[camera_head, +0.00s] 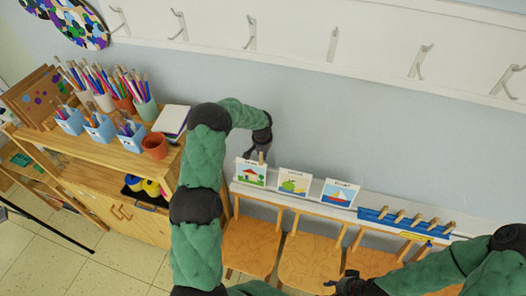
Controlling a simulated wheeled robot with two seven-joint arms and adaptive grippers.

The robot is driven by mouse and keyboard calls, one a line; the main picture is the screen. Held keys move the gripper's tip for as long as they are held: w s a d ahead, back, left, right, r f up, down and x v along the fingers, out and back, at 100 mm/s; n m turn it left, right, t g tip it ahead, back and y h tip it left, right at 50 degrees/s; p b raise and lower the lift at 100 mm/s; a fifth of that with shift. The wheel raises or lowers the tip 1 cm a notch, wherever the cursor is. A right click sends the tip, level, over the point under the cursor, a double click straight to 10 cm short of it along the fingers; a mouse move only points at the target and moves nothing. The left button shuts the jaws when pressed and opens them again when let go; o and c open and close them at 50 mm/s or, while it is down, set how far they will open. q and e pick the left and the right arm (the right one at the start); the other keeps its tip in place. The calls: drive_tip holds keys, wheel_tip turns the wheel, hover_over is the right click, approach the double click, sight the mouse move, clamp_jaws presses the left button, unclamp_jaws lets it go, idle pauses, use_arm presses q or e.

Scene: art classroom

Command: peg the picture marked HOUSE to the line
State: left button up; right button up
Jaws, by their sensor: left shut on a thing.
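The house picture (250,174), a white card with a red-roofed house and a green tree, stands at the left end of a white ledge. My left gripper (258,150) is directly above it, shut on a small wooden peg (261,158) at the card's top edge. I cannot tell whether the peg grips the card. The green picture (294,184) and the boat picture (340,194) stand to its right. Several wooden pegs (417,220) sit on a blue strip (370,214) farther right. My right gripper (343,283) is low; its jaws are unclear. I cannot make out a line.
Wooden chairs (249,247) stand below the white ledge (270,196). A wooden shelf unit (104,152) with pencil pots is at left, near my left arm. White hooks (332,45) line the wall rail above. The wall between is clear.

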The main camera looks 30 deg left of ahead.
use_arm(q)
drive_tip(key=f+b, duration=0.3)
drive_tip(key=shift+s+d+f+b, duration=0.1)
drive_tip(key=shift+s+f+b, duration=0.2)
drive_tip(key=shift+f+b, duration=0.1)
drive_tip(key=shift+s+f, duration=0.1)
idle(0.7)
drive_tip(key=o, duration=0.9)
drive_tip(key=shift+o, duration=0.2)
drive_tip(key=shift+o, duration=1.2)
drive_tip(key=shift+r, duration=0.25)
